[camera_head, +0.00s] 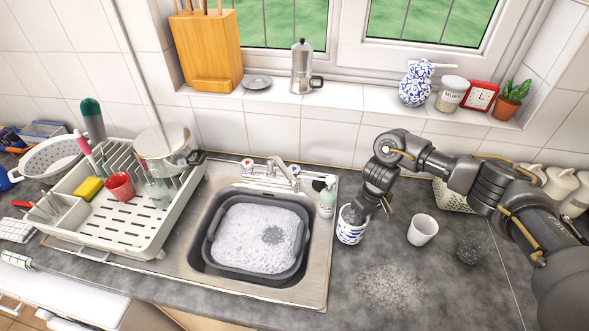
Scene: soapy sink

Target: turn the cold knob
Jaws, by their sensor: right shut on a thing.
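The tap (282,173) stands at the back of the metal sink, with its spout pointing forward and right. A red-marked knob (247,164) is on its left. The other knob (294,169) is on its right, small and pale; I take it as the cold one, though its mark is hard to make out. My right gripper (357,211) is to the right of the sink, well apart from both knobs. It is shut on a blue-and-white cup (350,232) on or just above the counter; the exact contact is hard to see. My left gripper is not in view.
A soap bottle (327,200) stands between the tap and my right gripper. A grey basin of suds (213,256) sits in the sink. A dish rack (156,236) is on the left. A white cup (422,230) and a dark scrubber (471,248) are on the right.

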